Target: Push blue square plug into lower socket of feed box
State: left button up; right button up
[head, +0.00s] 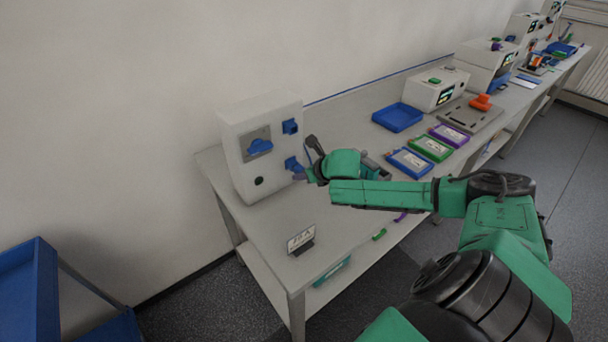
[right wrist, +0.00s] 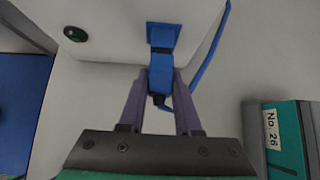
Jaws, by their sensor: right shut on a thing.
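The feed box (head: 237,165) is a white box at the far left end of the bench. Its front carries a blue switch (head: 260,147), an upper blue socket (head: 290,127) and a dark round button (head: 258,181). My right gripper (head: 303,173) is at the lower socket. In the right wrist view its fingers (right wrist: 160,88) are shut on the blue plug (right wrist: 160,72). The plug lines up with the blue lower socket (right wrist: 163,36) and appears to meet it; how deep it sits cannot be told. My left gripper is not in view.
A blue cable (right wrist: 212,58) runs beside the plug. A small sign (head: 300,240) stands on the bench front. Blue, green (head: 430,148) and purple trays lie to the right, with a blue bin (head: 398,117) behind. The bench between box and sign is clear.

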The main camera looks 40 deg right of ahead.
jog(key=shift+w, duration=0.25)
jog(key=o, duration=1.1)
jog(key=shift+c, duration=0.2)
jog(key=shift+s, duration=0.1)
jog(key=shift+s+d+r, duration=0.1)
jog(key=shift+s+r, duration=0.1)
jog(key=b+v, duration=0.2)
jog(key=v, duration=1.2)
jog(key=shift+f, duration=0.1)
